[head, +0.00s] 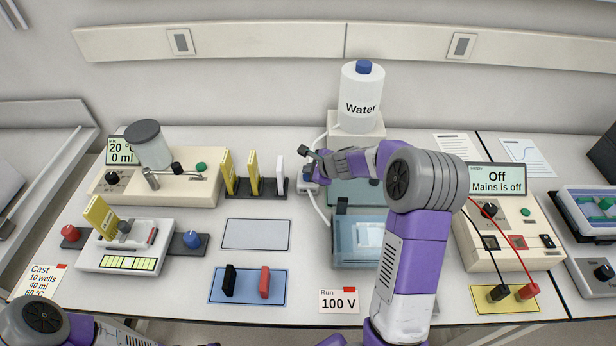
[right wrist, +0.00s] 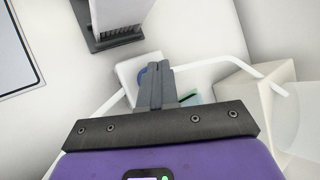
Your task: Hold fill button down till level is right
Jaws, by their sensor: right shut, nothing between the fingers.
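The white fill block with its blue button (right wrist: 143,75) shows in the right wrist view, partly covered by my fingers. My right gripper (right wrist: 158,72) is shut and empty, with its fingertips over the block beside the visible blue edge; I cannot tell whether they touch the button.
White tubes run from the block toward the bottle stand (head: 357,125) and tank. A dark rack (head: 255,187) with yellow and white combs stands close left. A power supply (head: 490,235) reading Off is on the right. A "Run 100 V" card (head: 340,301) lies in front.

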